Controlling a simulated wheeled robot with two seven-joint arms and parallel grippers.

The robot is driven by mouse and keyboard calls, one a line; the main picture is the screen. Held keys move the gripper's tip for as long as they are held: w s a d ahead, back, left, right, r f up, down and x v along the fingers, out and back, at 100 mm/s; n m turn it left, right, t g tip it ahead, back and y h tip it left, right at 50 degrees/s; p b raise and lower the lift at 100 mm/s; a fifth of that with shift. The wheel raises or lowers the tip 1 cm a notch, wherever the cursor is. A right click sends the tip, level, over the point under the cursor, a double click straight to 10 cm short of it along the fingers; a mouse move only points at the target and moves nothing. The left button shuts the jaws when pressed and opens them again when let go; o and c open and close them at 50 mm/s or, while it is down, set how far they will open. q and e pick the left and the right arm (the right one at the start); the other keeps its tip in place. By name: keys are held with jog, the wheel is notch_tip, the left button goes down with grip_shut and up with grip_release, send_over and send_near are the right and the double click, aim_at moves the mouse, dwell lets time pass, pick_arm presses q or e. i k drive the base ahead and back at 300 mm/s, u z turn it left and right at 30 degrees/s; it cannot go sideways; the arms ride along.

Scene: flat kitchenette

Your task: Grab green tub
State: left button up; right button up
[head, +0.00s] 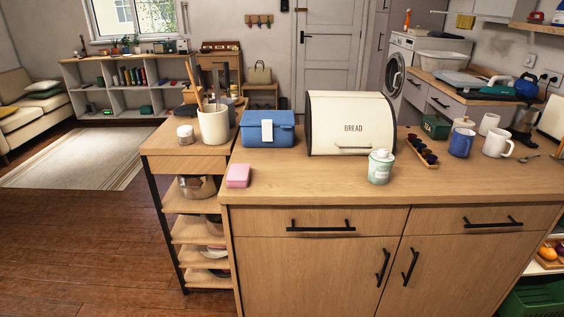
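A small mint-green tub (379,170) with a pale label and a white lid stands upright near the front of the wooden counter (300,188). It is in front of the cream bread bin (350,122), to the right of its middle, and nothing hides it. A dark green box (435,126) also stands farther back, to the right of the bread bin. Neither of my grippers is in view.
A pink block (238,176) and a blue box (267,130) are at the left. The counter's front strip is mostly clear.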

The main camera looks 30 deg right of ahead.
aim_at(380, 170)
jog(key=u, duration=0.45)
jog(key=i, duration=1.7)
jog(key=z, duration=2.55)
